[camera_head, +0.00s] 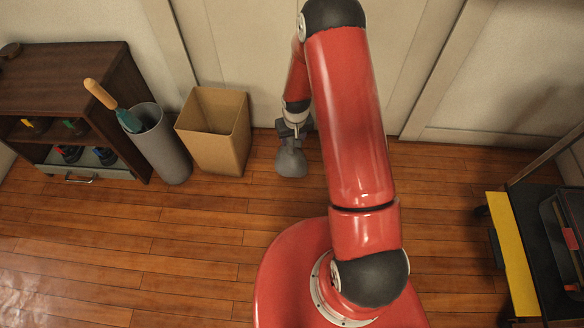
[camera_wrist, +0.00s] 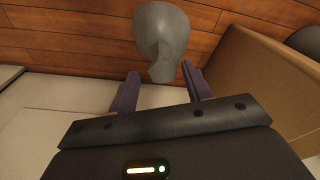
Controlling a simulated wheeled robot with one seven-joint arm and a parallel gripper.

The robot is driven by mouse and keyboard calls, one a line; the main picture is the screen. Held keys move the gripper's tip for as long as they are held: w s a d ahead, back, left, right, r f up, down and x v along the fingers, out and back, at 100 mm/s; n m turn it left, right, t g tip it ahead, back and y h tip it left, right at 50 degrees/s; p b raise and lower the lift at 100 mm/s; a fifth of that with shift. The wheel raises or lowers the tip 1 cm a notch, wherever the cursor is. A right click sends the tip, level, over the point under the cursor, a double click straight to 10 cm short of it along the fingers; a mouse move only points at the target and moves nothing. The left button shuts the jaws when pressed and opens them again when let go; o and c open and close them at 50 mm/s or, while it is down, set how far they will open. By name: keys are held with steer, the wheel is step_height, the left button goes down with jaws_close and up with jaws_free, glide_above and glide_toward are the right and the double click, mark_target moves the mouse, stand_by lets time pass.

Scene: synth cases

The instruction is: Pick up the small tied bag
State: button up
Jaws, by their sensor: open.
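The small tied bag (camera_head: 291,162) is grey, with a rounded body and a narrow neck. It is on the wooden floor near the wall, right of the cardboard box. In the wrist view the bag (camera_wrist: 160,28) is at the top middle, its neck pointing towards my gripper. My gripper (camera_wrist: 160,70) is open, with one dark finger on each side of the neck's end. I cannot tell whether the fingers touch it. In the head view my gripper (camera_head: 298,129) is just above the bag, partly hidden by its own wrist.
An open cardboard box (camera_head: 216,145) stands close left of the bag; it also shows in the wrist view (camera_wrist: 255,85). A grey bin (camera_head: 163,150) with a wooden-handled tool and a dark shelf unit (camera_head: 75,92) stand further left. A yellow-edged cart (camera_head: 512,255) is at far right.

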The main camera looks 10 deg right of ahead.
mark_target(292, 141)
steer(key=f, duration=0.2)
steer(key=w+f, duration=0.1)
steer(key=f, duration=0.3)
steer(key=shift+w+a+f, duration=0.15)
steer(key=shift+w, duration=0.15)
jaws_close()
